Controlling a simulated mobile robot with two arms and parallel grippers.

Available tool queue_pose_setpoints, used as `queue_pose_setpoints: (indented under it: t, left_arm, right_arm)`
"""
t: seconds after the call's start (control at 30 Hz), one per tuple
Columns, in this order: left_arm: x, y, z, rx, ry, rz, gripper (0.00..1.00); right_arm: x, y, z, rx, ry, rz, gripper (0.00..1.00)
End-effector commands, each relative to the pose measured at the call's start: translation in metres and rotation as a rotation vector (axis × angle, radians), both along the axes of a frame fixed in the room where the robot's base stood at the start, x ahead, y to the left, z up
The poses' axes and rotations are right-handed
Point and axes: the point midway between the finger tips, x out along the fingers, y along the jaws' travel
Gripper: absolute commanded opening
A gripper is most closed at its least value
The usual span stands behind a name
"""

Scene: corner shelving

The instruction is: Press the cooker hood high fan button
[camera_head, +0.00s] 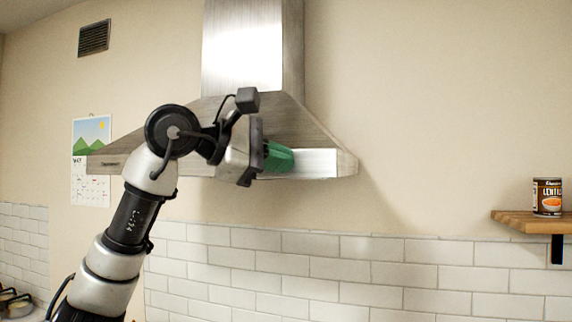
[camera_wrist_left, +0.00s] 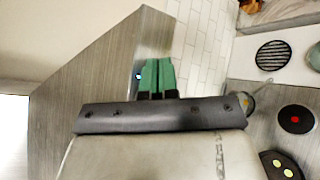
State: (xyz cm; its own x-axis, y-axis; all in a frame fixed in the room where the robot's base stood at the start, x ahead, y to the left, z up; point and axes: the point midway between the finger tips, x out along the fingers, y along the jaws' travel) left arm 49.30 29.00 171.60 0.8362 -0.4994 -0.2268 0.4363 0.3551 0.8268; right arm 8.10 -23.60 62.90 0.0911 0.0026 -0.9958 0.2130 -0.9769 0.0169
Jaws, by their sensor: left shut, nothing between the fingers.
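The metal cooker hood (camera_head: 325,163) hangs on the wall in the head view, with its chimney above. My left gripper (camera_head: 285,157) has green fingers and is at the hood's front, near its lower right part. It is shut and empty. In the left wrist view its green fingers (camera_wrist_left: 157,74) lie close together in front of the hood's grey face (camera_wrist_left: 85,85). A small blue-lit button (camera_wrist_left: 138,76) shows just left of the fingertips. Other buttons are hidden by the fingers or too small to tell. Contact cannot be told. My right gripper is in neither view.
A wooden shelf (camera_head: 525,219) with a lentil can (camera_head: 547,197) is at the far right. A calendar (camera_head: 91,190) and a vent (camera_head: 94,38) are on the left wall. The left wrist view shows a red disc (camera_wrist_left: 296,119) on the surface below.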

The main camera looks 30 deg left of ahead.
Motion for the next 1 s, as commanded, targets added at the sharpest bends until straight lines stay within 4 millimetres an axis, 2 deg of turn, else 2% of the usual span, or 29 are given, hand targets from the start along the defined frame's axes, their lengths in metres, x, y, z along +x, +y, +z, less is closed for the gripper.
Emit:
queue_pose_setpoints:
  t: [0.43, 1.0]
  left_arm:
    - [-0.008, -0.002, 0.000, 0.000, 0.000, 0.000, 0.00]
    - [-0.060, -0.014, 0.000, 0.000, -0.001, 0.001, 0.00]
  right_arm:
    - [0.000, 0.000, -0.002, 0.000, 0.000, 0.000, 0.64]
    - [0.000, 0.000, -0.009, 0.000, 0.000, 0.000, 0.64]
